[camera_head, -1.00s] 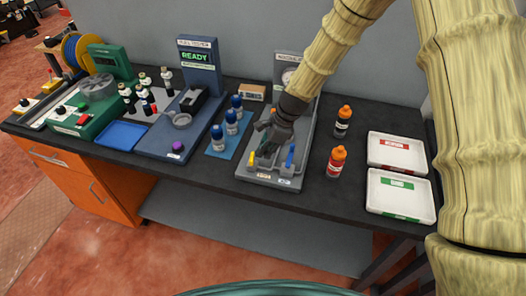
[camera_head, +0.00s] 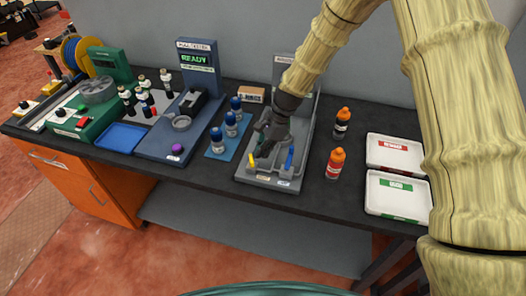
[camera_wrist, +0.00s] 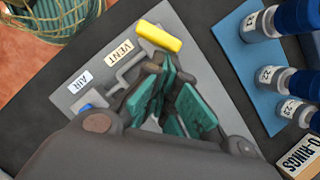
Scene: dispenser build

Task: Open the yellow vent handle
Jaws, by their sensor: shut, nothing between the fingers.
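The yellow vent handle (camera_head: 252,160) is at the front left of a grey fixture, beside a blue handle (camera_head: 289,158). In the wrist view the yellow handle (camera_wrist: 158,37) lies at a slant by the VENT label (camera_wrist: 121,52). My gripper (camera_head: 264,149) is low over the fixture, just behind and right of the yellow handle. In the wrist view my gripper's teal-padded fingers (camera_wrist: 172,85) are shut with nothing held, close to the yellow handle. I cannot tell whether they touch it. The blue handle (camera_wrist: 87,107) is partly hidden in that view, near the AIR label (camera_wrist: 78,83).
Blue-capped bottles (camera_head: 231,124) stand on a blue mat left of the fixture. Two orange-capped bottles (camera_head: 335,162) stand to its right, with white trays (camera_head: 398,194) farther right. A cardboard O-rings box (camera_wrist: 301,157) is behind the mat. The fixture's upright back panel rises behind my gripper.

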